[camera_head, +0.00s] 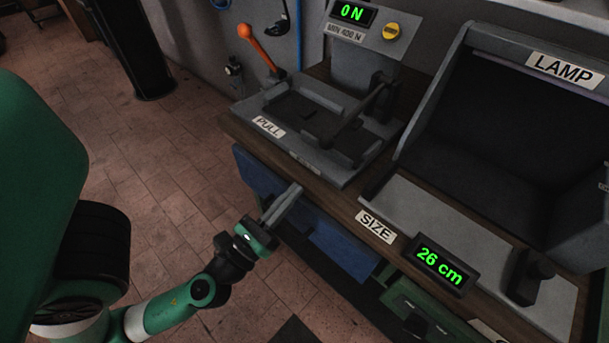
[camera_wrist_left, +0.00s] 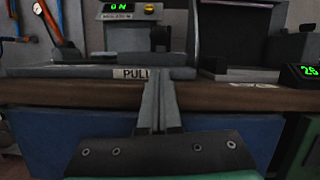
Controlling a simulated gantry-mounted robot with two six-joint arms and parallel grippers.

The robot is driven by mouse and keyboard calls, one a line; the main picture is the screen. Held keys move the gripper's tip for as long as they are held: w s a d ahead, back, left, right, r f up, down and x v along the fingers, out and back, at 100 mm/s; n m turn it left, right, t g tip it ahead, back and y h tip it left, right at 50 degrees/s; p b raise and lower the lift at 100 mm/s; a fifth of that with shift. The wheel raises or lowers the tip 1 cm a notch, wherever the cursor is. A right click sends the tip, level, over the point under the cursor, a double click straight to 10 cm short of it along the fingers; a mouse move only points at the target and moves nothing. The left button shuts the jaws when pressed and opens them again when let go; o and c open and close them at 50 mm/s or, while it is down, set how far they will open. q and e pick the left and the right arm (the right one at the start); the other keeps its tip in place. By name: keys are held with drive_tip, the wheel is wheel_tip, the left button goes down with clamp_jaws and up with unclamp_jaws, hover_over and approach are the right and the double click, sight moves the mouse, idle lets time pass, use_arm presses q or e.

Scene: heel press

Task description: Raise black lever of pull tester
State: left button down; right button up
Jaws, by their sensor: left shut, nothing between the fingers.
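The pull tester (camera_head: 290,148) is a grey bench machine marked PULL, with a green display (camera_head: 352,13) reading 0 N. Its black lever (camera_head: 355,117) lies slanted over the right side of the tester's bed, leaning low. In the left wrist view the tester (camera_wrist_left: 98,73) stands straight ahead, and its lever is hard to make out. My left gripper (camera_head: 292,192) is shut and empty. It is in front of the bench edge, below and apart from the tester; its fingers also show in the left wrist view (camera_wrist_left: 158,95). My right gripper is not in view.
An orange-handled lever (camera_head: 257,46) stands at the tester's left. A yellow knob (camera_head: 392,31) is beside the display. To the right are the LAMP box (camera_head: 480,120) and the SIZE display (camera_head: 440,265) reading 26 cm. Blue drawers (camera_head: 262,187) are under the wooden bench edge. Open tiled floor lies left.

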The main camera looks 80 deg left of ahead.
sight(319, 168)
use_arm(q)
drive_tip(key=p+x, duration=0.4)
drive_tip(key=x, duration=0.4)
drive_tip(key=shift+w+a+r+p, duration=0.15)
drive_tip(key=shift+w+r+p, duration=0.1)
drive_tip(key=shift+r+p, duration=0.05)
drive_tip(key=shift+w+a, duration=0.15)
drive_tip(key=shift+w, duration=0.15)
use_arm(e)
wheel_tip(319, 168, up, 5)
